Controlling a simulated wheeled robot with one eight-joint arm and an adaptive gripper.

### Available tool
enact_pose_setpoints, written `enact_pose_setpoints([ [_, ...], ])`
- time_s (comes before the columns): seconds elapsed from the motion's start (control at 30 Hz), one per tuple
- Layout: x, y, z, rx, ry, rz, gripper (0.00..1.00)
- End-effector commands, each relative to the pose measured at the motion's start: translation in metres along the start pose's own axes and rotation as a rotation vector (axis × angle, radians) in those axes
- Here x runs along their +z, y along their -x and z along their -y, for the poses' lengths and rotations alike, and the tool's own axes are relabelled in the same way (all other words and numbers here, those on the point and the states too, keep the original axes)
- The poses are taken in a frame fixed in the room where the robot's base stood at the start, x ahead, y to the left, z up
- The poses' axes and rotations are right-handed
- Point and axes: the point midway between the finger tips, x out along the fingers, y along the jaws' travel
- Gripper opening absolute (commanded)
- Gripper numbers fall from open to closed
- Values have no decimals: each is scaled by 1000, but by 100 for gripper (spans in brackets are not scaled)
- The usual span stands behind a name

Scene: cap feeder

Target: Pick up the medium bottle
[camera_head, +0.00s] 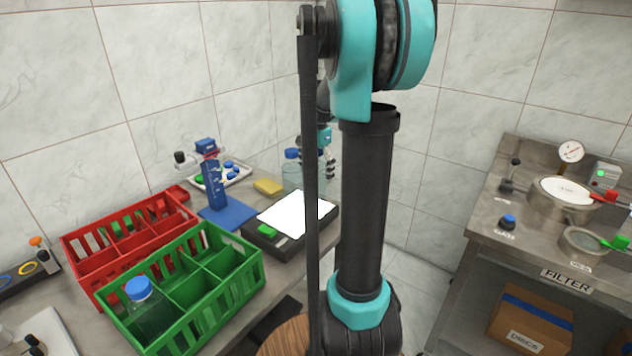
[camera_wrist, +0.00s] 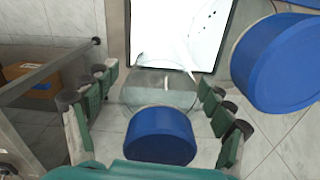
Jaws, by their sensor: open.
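In the wrist view, a clear bottle with a blue cap (camera_wrist: 160,137) stands between the fingers of my open gripper (camera_wrist: 158,84). The fingers flank it on both sides, and I see no clear contact. A second blue-capped bottle (camera_wrist: 283,62) is at the upper right, outside the fingers, and its cap looks larger. In the head view, a clear blue-capped bottle (camera_head: 291,176) stands at the back of the counter, left of my gripper (camera_head: 328,166). My arm partly hides the bottle at the gripper. Size labels are not visible, so I cannot tell for certain which bottle is medium.
A lit white panel (camera_head: 296,211) lies in front of the bottles. A green crate (camera_head: 222,300) holds another blue-capped bottle (camera_head: 145,306), with a red crate (camera_head: 75,250) behind it. A blue stand (camera_head: 214,190) and a yellow block (camera_head: 268,187) are nearby. The filter bench (camera_head: 490,222) is at right.

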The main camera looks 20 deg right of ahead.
Motion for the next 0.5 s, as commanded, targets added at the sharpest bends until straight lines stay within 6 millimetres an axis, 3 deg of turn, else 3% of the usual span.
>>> enact_pose_setpoints([
  [0.3, 0, -6, 0, 0, 0, 0, 81],
  [0.5, 0, -5, 0, 0, 0, 0, 56],
])
